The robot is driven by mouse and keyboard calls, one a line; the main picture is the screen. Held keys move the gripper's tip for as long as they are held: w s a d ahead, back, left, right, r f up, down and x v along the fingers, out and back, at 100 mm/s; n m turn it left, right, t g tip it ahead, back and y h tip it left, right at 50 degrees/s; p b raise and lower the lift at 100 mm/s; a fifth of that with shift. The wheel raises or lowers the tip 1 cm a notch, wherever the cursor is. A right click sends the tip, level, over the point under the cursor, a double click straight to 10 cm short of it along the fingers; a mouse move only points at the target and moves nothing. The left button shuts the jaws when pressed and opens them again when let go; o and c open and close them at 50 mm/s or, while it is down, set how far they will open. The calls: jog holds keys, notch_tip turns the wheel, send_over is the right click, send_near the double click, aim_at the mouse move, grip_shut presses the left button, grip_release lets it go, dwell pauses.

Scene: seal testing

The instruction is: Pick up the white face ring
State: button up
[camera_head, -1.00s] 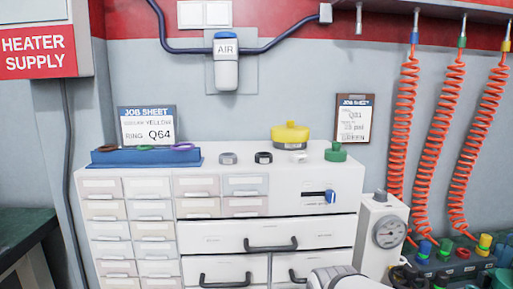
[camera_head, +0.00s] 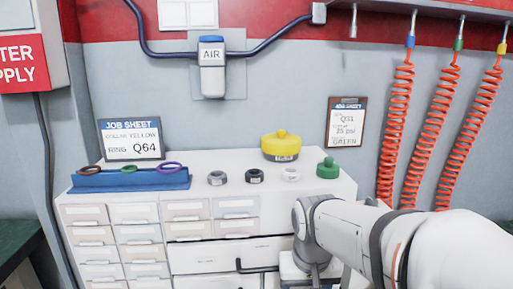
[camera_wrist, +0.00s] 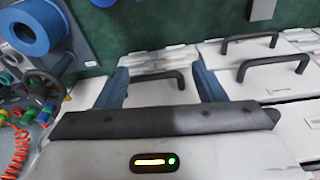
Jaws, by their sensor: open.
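The white face ring (camera_head: 290,175) lies on top of the white drawer cabinet, between a black ring (camera_head: 254,176) and a green knobbed part (camera_head: 327,169). My gripper (camera_wrist: 165,80) shows in the wrist view with its two blue-grey fingers apart and nothing between them. It faces the drawer fronts and their dark handles. The white ring is not in the wrist view. In the head view my white arm reaches in from the right, in front of the cabinet, and its gripper fingers cannot be made out.
A grey ring (camera_head: 217,178), a yellow domed part (camera_head: 281,146) and a blue holder (camera_head: 130,181) with coloured rings share the cabinet top. Orange coiled hoses (camera_head: 395,130) hang at the right. Drawer handles (camera_wrist: 275,65) stick out in the wrist view.

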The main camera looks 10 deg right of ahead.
jog(key=w+r+m+p, duration=0.1)
jog(key=w+r+p, duration=0.5)
jog(key=r, duration=0.6)
jog(key=w+r+m+p, duration=0.1)
jog(key=w+r+p, duration=0.3)
jog(key=r+p, duration=0.55)
notch_tip(320, 180, up, 6)
jog(key=r+m+t, duration=0.1)
send_over(290, 174)
jog(key=shift+f+h, duration=0.25)
jog(key=shift+h, duration=0.15)
jog(key=x, duration=0.7)
jog(key=shift+a+f, duration=0.15)
jog(key=shift+f, duration=0.05)
jog(key=shift+c, duration=0.5)
jog(key=c, duration=1)
